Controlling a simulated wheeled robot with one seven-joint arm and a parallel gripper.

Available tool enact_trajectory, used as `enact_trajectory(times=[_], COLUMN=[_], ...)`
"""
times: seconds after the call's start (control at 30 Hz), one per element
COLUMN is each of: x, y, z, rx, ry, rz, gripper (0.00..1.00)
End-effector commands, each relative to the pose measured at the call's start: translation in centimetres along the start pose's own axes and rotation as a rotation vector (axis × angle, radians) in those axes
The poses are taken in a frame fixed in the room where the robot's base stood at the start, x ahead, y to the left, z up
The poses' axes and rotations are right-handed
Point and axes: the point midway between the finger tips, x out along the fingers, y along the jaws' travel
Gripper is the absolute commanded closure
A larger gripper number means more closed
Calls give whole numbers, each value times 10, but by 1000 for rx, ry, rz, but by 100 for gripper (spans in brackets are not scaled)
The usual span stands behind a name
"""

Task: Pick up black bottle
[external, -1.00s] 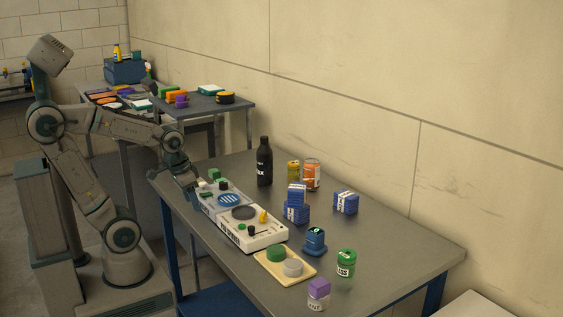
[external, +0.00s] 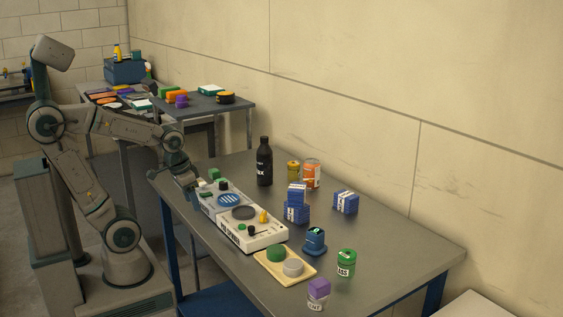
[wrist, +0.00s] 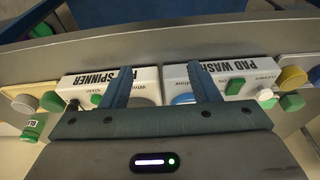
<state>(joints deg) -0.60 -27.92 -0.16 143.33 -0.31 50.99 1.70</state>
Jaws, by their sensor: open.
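The black bottle (external: 264,163) stands upright near the back of the grey table in the external view, with white lettering on its front. It does not show in the wrist view. My gripper (external: 194,192) is at the table's left end, left of the bottle and well apart from it. In the wrist view my gripper (wrist: 162,80) has its two fingers spread with nothing held between them. They point toward two white machines, and the fingers hide part of their tops.
The white pad washer (wrist: 220,76) and spinner (wrist: 80,82) lie between my gripper and the table's front. An orange can (external: 312,174), yellow can (external: 293,170) and blue boxes (external: 297,205) stand right of the bottle. A cream tray (external: 265,268) is nearer. The wall runs behind.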

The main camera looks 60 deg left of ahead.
Motion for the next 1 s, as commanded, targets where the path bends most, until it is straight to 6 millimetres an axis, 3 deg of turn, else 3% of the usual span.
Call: enact_trajectory(times=[0.33, 0.47, 0.57, 0.77, 1.0], x=[0, -8, -22, -54, -80], y=[0, -3, -10, -41, -101], z=[-1, -18, -52, -145, -246], rx=[0, 7, 23, 87, 185], ry=[0, 5, 15, 59, 148], rz=[0, 5, 18, 61, 115], gripper=[43, 43, 43, 43, 43])
